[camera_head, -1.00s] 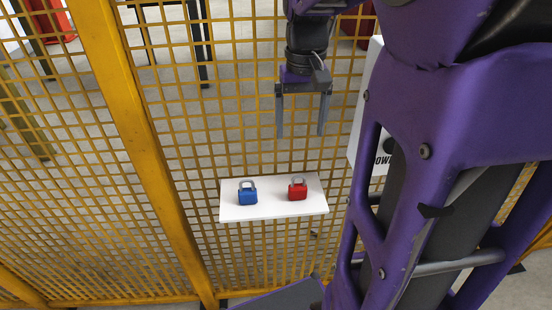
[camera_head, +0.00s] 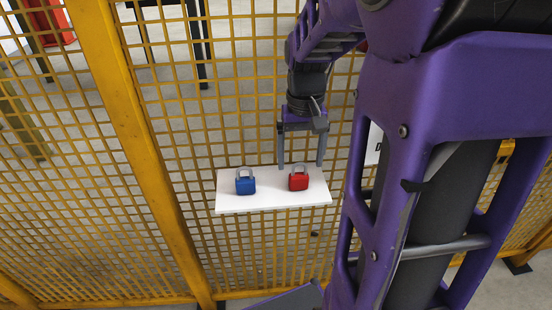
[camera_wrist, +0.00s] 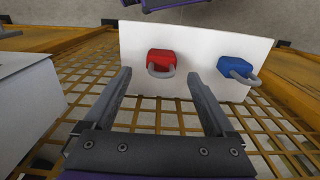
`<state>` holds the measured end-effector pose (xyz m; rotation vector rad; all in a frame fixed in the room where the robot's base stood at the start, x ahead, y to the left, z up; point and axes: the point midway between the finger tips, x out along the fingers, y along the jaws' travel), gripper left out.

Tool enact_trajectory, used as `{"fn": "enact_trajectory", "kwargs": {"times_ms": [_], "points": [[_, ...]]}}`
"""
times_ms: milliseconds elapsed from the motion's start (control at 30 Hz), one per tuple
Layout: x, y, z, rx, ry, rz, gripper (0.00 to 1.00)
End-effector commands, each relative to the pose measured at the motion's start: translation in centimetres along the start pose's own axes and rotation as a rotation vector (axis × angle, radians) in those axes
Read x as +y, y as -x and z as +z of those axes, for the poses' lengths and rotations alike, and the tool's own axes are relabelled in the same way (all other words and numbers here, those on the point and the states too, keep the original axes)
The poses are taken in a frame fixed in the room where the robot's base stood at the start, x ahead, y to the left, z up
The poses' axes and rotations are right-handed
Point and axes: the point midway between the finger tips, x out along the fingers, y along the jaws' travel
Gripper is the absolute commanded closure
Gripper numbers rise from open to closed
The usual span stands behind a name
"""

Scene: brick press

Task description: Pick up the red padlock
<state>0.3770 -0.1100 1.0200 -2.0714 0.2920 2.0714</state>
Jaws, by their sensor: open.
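The red padlock (camera_head: 298,182) sits on the right part of a white shelf (camera_head: 275,200), its grey shackle towards the fence. It also shows in the wrist view (camera_wrist: 161,59), ahead of and between the lines of the fingers. My gripper (camera_head: 300,165) is open and empty. In the head view its fingertips appear just above the red padlock, one on each side of its shackle. In the wrist view the fingertips (camera_wrist: 159,72) reach the near edge of the shelf. I cannot tell the exact gap to the padlock.
A blue padlock (camera_head: 245,185) sits on the shelf left of the red one, and right of it in the wrist view (camera_wrist: 234,67). A yellow mesh fence (camera_head: 100,200) stands behind the shelf. A white box-like thing (camera_wrist: 25,100) is at the left of the wrist view.

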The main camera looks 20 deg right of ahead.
Motion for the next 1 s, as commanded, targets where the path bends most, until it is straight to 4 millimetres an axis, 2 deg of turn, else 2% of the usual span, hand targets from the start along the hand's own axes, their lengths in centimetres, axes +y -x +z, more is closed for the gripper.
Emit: {"fn": "enact_trajectory", "kwargs": {"times_ms": [400, 700, 767, 1000], "points": [[-0.1, -4.8, 0.3, 0.000, 0.000, 0.000, 0.10], [-0.2, -4.9, 0.3, 0.000, 0.000, 0.000, 0.10], [-0.2, -4.9, 0.3, 0.000, 0.000, 0.000, 0.19], [-0.2, -4.9, 0.3, 0.000, 0.000, 0.000, 0.62]]}}
